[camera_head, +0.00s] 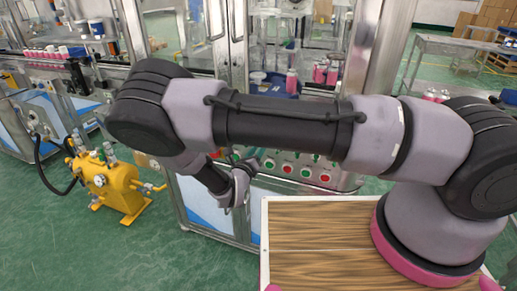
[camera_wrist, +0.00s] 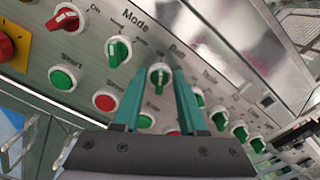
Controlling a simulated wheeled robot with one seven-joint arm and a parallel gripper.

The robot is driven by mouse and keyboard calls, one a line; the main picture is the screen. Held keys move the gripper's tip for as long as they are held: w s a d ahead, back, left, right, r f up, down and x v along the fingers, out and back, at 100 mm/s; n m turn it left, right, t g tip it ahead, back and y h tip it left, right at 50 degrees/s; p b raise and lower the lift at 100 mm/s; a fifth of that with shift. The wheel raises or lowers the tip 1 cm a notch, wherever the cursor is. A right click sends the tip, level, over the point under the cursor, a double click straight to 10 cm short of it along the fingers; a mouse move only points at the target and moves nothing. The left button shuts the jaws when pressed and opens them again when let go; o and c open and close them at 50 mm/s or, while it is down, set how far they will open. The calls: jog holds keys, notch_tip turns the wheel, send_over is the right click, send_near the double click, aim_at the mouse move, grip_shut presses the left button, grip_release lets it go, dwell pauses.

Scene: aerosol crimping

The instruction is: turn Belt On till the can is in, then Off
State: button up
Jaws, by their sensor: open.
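My gripper (camera_wrist: 159,80) is open, its two teal fingers pointing at the control panel (camera_wrist: 200,60). A green rotary knob (camera_wrist: 160,76) shows between the fingertips; I cannot tell whether they touch it. The label above that knob is partly legible, so I cannot confirm it reads Belt. In the head view my gripper (camera_head: 238,190) is in front of the machine, left of the panel buttons (camera_head: 305,173). A pink can (camera_head: 291,81) stands inside the machine, with more pink cans (camera_head: 326,73) to its right.
A green knob marked Mode (camera_wrist: 117,51) is to the left, near a red knob (camera_wrist: 66,17). Green and red push buttons (camera_wrist: 104,101) lie below. Several green knobs (camera_wrist: 220,121) run to the right. A yellow unit (camera_head: 110,185) stands on the floor at left.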

jog(key=v, duration=1)
jog(key=shift+s, duration=0.3)
jog(key=shift+a, duration=0.1)
jog(key=w+d+r+m+g, duration=0.1)
jog(key=d+r+m+g, duration=1.65)
jog(key=r+m, duration=0.55)
jog(key=s+d+r+m+t+y, duration=0.2)
jog(key=s+d+r+m, duration=0.1)
jog(key=r+m, duration=0.3)
jog(key=s+d+r+m+t+y, duration=0.3)
jog(key=s+d+r+m, duration=0.1)
jog(key=r+m, duration=0.3)
jog(key=s+d+r+m+t+y, duration=0.2)
jog(key=s+d+r+m+y, duration=0.1)
jog(key=r+m, duration=0.3)
notch_tip(320, 180, up, 3)
jog(key=shift+s+d+f+t, duration=0.1)
jog(key=shift+s+d+t, duration=0.25)
jog(key=shift+d, duration=0.55)
jog(key=shift+w, duration=0.1)
